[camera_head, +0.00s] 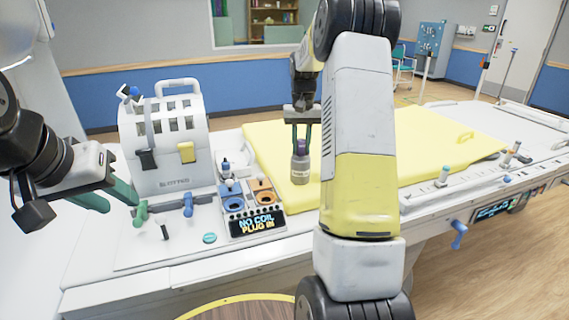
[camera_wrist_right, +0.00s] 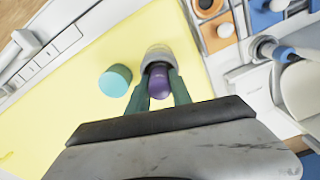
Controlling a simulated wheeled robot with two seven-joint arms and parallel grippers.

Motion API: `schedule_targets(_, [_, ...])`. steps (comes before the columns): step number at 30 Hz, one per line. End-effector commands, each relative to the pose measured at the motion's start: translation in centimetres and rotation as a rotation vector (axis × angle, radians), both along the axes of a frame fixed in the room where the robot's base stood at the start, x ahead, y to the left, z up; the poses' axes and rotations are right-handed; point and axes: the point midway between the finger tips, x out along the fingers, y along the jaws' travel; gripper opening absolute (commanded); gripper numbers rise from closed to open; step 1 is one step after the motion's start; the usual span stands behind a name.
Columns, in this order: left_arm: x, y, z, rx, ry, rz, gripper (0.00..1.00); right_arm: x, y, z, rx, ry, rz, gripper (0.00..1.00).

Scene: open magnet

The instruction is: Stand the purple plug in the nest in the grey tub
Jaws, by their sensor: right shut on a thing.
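My left gripper (camera_head: 108,196) is open and empty at the left, beside the white slotted case. A blue socket plate (camera_head: 230,190) and an orange socket plate (camera_head: 263,193) lie left of the plug.
A white slotted case (camera_head: 172,140) stands at the back left. The yellow pad (camera_head: 430,135) covers the bench middle. A teal cap (camera_wrist_right: 115,80) is on the pad. Handles and a teal disc (camera_head: 209,238) lie in front.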

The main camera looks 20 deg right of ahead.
Motion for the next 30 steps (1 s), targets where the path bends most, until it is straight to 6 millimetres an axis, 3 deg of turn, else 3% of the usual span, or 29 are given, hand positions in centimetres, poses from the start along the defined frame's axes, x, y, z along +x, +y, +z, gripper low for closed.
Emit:
schedule_targets(1, [0.0,0.0,0.0,0.000,0.000,0.000,0.36,-0.7,-0.1,-2.2,0.002,0.036,-0.002,0.28])
schedule_targets(5, [0.0,0.0,0.0,0.000,0.000,0.000,0.36,-0.7,-0.1,-2.2,0.003,0.037,-0.002,0.51])
schedule_targets(8, [0.0,0.0,0.0,0.000,0.000,0.000,0.36,-0.7,-0.1,-2.0,0.001,0.036,-0.002,0.51])
schedule_targets(13, [0.0,0.0,0.0,0.000,0.000,0.000,0.36,-0.6,-0.1,0.1,-0.001,0.028,-0.002,0.51])
schedule_targets(22, [0.0,0.0,0.0,0.000,0.000,0.000,0.36,-0.6,0.1,6.0,-0.002,0.003,-0.002,0.51])
schedule_targets(30, [0.0,0.0,0.0,0.000,0.000,0.000,0.36,-0.7,0.2,8.0,-0.002,-0.001,-0.001,0.51])
